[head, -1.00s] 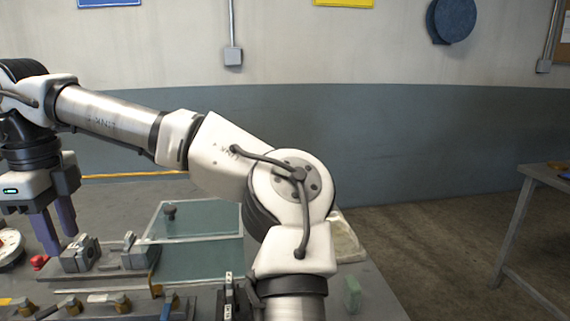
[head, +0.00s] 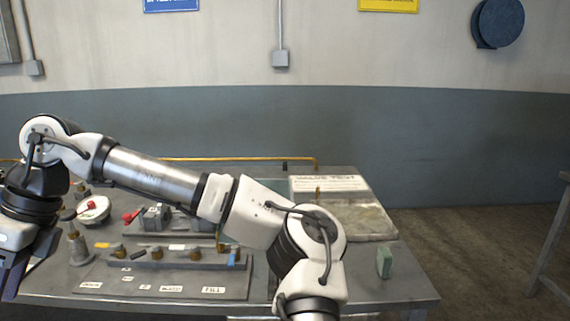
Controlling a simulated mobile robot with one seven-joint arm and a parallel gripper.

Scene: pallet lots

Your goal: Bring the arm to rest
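My arm reaches across the left and middle of the head view, bent at an elbow in front of the bench. My gripper (head: 14,276) hangs at the lower left edge, with its dark fingers pointing down and partly cut off by the frame. I see nothing held in the visible part. Whether the fingers are apart is not clear. The grey metal bench (head: 345,291) stands below and behind the arm.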

